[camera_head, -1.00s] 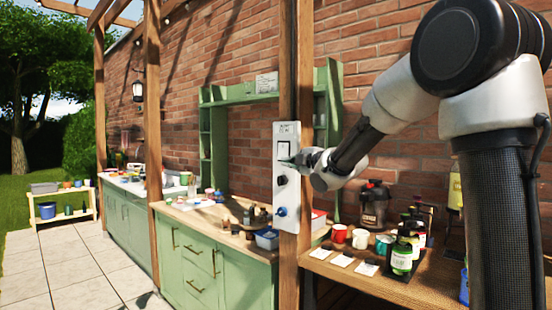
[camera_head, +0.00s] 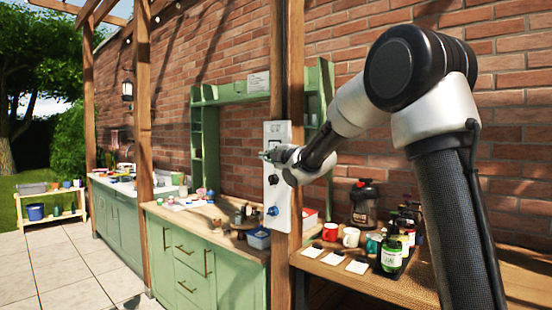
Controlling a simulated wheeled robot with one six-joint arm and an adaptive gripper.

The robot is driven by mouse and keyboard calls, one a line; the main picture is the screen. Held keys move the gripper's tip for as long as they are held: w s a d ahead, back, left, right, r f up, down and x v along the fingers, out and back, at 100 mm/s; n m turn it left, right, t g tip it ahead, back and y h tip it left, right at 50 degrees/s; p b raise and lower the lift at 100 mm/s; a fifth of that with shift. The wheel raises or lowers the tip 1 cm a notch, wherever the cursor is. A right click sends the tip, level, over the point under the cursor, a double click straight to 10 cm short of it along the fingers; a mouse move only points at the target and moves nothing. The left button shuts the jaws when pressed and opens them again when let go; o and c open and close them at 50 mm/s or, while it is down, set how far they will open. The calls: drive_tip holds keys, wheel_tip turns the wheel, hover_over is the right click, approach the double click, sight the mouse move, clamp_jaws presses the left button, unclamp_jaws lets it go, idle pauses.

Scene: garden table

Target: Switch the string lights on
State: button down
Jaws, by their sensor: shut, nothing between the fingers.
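A white switch panel (camera_head: 283,192) is fixed upright on a wooden post. It has a framed switch near its top, partly hidden behind my gripper, a black knob (camera_head: 273,180) in the middle and a blue knob (camera_head: 272,211) lower down. My gripper (camera_head: 266,156) is shut and empty, at the height of the framed switch, reaching across the panel to its left edge. I cannot tell whether it touches the panel. String-light bulbs hang along the top left beam; I cannot tell if they are lit.
A wooden counter right of the post holds a red mug (camera_head: 330,232), a white mug (camera_head: 351,237), dark bottles (camera_head: 390,257) and a black canister (camera_head: 363,204). Green cabinets (camera_head: 205,262) stand left of the post. The paved floor (camera_head: 75,270) at left is clear.

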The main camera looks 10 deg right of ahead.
drive_tip(key=shift+w+d+f, duration=0.1)
drive_tip(key=shift+w+d, duration=0.25)
drive_tip(key=shift+w, duration=0.55)
drive_tip(key=shift+w+d+f, duration=0.1)
drive_tip(key=shift+w+d, duration=0.2)
drive_tip(key=shift+w, duration=0.55)
drive_tip(key=shift+w+d+f, duration=0.1)
drive_tip(key=shift+w+d, duration=0.25)
drive_tip(key=shift+w, duration=0.55)
